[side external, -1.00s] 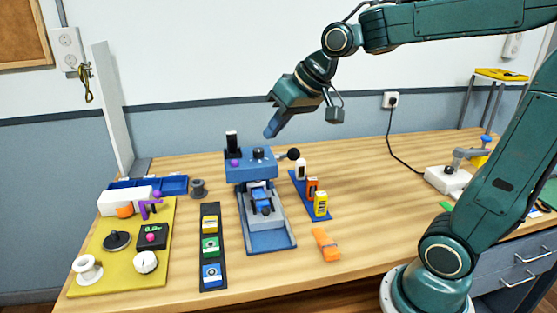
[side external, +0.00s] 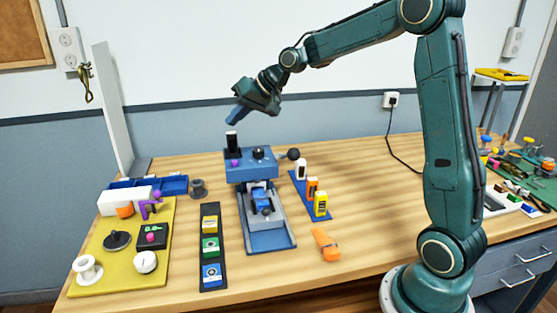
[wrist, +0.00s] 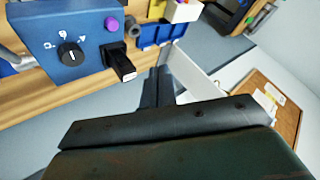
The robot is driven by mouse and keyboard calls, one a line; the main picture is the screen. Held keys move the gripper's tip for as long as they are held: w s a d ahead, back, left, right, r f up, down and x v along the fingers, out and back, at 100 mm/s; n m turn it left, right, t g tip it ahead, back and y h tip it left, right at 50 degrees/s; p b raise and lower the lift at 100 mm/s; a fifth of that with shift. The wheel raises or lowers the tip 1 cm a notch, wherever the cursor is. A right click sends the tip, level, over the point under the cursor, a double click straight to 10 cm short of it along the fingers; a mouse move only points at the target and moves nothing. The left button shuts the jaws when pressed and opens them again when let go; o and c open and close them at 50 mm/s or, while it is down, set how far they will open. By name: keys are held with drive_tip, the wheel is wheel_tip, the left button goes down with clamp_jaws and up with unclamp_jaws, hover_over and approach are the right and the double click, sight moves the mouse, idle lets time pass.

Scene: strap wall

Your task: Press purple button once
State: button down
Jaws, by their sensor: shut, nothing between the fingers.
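The purple button (side external: 234,163) is a small round knob on the front panel of the blue machine (side external: 252,170). It also shows in the wrist view (wrist: 111,24), on the blue panel between a black dial (wrist: 71,53) and the panel's right edge. My gripper (side external: 233,117) is shut and empty. It hangs in the air above the machine, close over the top of the black upright post (side external: 231,141), and is apart from the button. In the wrist view my fingers (wrist: 156,88) point toward the area right of the black white-tipped post (wrist: 120,64).
A black-knobbed lever (side external: 293,154) sticks out on the machine's right. A yellow board (side external: 100,262) with several parts and a blue tray (side external: 176,184) are at left. A white upright panel (side external: 112,110) rises behind left.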

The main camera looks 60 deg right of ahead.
drive_tip(key=shift+w+d+f, duration=0.2)
drive_tip(key=shift+w+d, duration=0.1)
drive_tip(key=shift+w, duration=0.05)
drive_tip(key=shift+f, duration=0.1)
drive_tip(key=shift+f, duration=4.35)
drive_tip(key=shift+f, duration=0.95)
idle(0.4)
drive_tip(key=shift+r, duration=0.95)
drive_tip(key=shift+r, duration=0.1)
drive_tip(key=shift+r, duration=2.45)
